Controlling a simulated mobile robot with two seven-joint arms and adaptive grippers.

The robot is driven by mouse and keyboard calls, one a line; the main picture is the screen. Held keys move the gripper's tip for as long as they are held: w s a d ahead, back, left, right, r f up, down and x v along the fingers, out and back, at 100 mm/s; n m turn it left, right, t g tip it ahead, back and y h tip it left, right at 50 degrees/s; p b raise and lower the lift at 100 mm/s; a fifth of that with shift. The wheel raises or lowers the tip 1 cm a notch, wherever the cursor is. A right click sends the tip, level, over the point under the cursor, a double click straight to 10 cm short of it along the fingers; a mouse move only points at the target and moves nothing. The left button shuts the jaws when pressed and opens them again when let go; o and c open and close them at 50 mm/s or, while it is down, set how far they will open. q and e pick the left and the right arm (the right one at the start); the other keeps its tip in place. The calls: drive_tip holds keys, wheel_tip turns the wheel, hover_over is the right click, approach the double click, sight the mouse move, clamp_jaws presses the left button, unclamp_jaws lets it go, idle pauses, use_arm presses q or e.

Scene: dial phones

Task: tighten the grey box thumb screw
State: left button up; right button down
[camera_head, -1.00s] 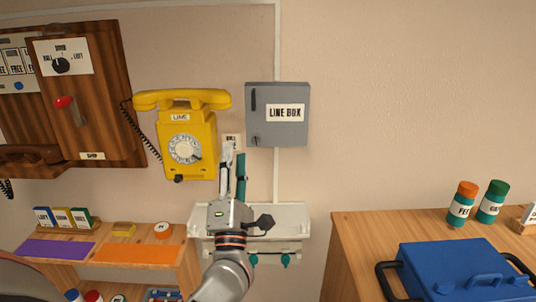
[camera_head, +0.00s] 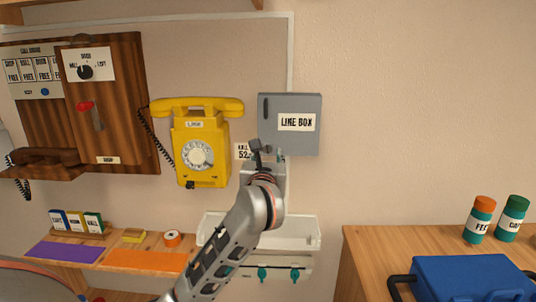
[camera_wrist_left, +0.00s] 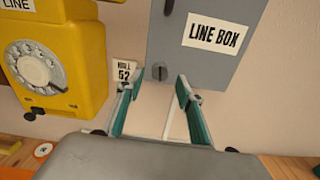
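The grey box (camera_head: 307,145), labelled LINE BOX, hangs on the wall right of the yellow phone. Its thumb screw (camera_wrist_left: 160,72) is a dark slotted knob at the lower left corner of the door in the left wrist view. The screw cannot be made out behind my gripper in the head view. My left gripper (camera_wrist_left: 156,88) is open, its two teal fingers apart, one on each side below the screw. Nothing is between the fingers. In the head view my left gripper (camera_head: 278,156) is at the box's lower left. My right gripper is not in view.
The yellow dial phone (camera_head: 202,122) is close on the left, with a HALL 52 tag (camera_wrist_left: 124,72) between it and the box. A white wall tray (camera_head: 300,232) is below. A wooden counter (camera_head: 375,245) with a blue case (camera_head: 465,272) stands right. The wall right of the box is bare.

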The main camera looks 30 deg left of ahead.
sight(268, 148)
use_arm(q)
drive_tip(key=shift+x, duration=1.2)
clamp_jaws()
